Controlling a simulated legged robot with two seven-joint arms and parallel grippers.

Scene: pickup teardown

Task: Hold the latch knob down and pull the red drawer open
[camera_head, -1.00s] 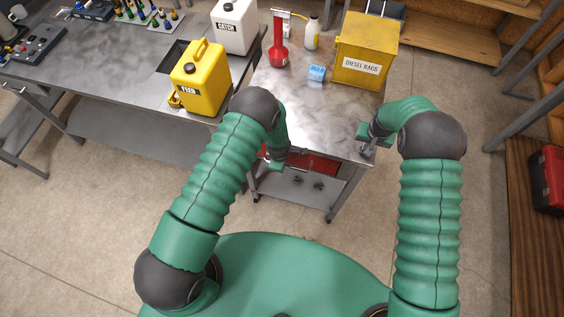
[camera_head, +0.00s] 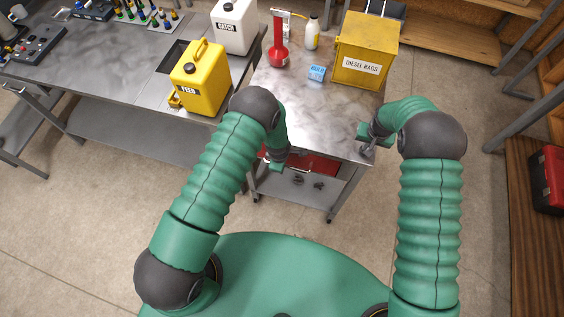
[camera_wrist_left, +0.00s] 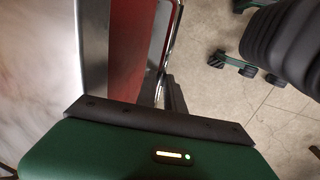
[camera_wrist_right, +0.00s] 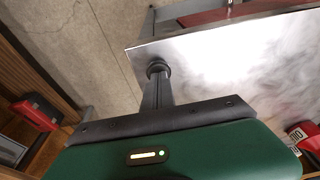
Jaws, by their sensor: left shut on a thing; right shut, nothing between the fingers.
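The red drawer (camera_head: 318,163) is under the front edge of the steel table. Its red face and bright bar handle (camera_wrist_left: 168,48) show in the left wrist view. My left gripper (camera_head: 277,166) is at the left part of the drawer front, shut on the handle; its fingers (camera_wrist_left: 174,95) are only partly visible. My right gripper (camera_head: 367,151) is shut at the table's front right corner. In the right wrist view, its closed fingers (camera_wrist_right: 156,94) meet the dark round latch knob (camera_wrist_right: 158,67) at the corner. How far the knob is pressed is unclear.
A yellow can (camera_head: 200,82) stands on the left bench. The floor before the drawer is clear.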

